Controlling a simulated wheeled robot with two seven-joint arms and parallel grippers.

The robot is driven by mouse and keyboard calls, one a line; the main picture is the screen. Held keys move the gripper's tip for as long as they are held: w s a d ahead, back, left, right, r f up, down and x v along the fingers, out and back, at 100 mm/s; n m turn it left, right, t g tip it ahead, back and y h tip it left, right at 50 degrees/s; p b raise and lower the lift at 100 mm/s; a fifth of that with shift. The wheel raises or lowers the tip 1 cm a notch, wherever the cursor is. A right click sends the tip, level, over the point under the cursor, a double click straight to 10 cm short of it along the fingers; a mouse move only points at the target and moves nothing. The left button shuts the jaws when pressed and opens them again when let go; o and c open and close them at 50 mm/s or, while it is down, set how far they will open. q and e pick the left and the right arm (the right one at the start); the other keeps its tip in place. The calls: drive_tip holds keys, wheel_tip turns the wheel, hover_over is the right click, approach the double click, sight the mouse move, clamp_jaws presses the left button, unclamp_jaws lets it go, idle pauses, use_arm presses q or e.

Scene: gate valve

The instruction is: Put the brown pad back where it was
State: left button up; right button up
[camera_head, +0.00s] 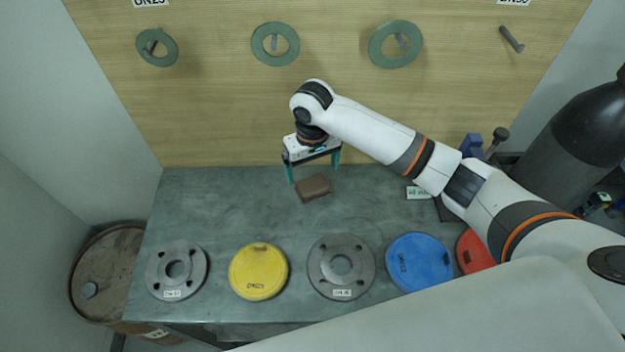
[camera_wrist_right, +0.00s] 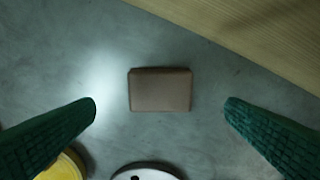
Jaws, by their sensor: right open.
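The brown pad (camera_head: 313,188) lies flat on the grey-green bench top (camera_head: 220,200), toward the back and near the middle. It also shows in the right wrist view (camera_wrist_right: 160,90), centred between the two green fingers with clear space on both sides. My right gripper (camera_head: 315,172) is open and empty, just behind and above the pad, with its fingers pointing down. In the right wrist view my right gripper (camera_wrist_right: 160,112) has its fingertips wide apart, not touching the pad. My left gripper is not in view.
Along the front edge are a grey flange (camera_head: 160,275), a yellow disc (camera_head: 258,287), another grey flange (camera_head: 320,275), a blue disc (camera_head: 420,277) and a red disc (camera_head: 467,262). Green rings (camera_head: 259,45) hang on the wooden back wall. A dark cylinder (camera_head: 570,125) stands at right.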

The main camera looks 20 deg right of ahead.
sight(312, 185)
wheel_tip(312, 185, up, 5)
drive_tip(key=shift+r, duration=0.1)
drive_tip(key=shift+s, duration=0.1)
idle(0.6)
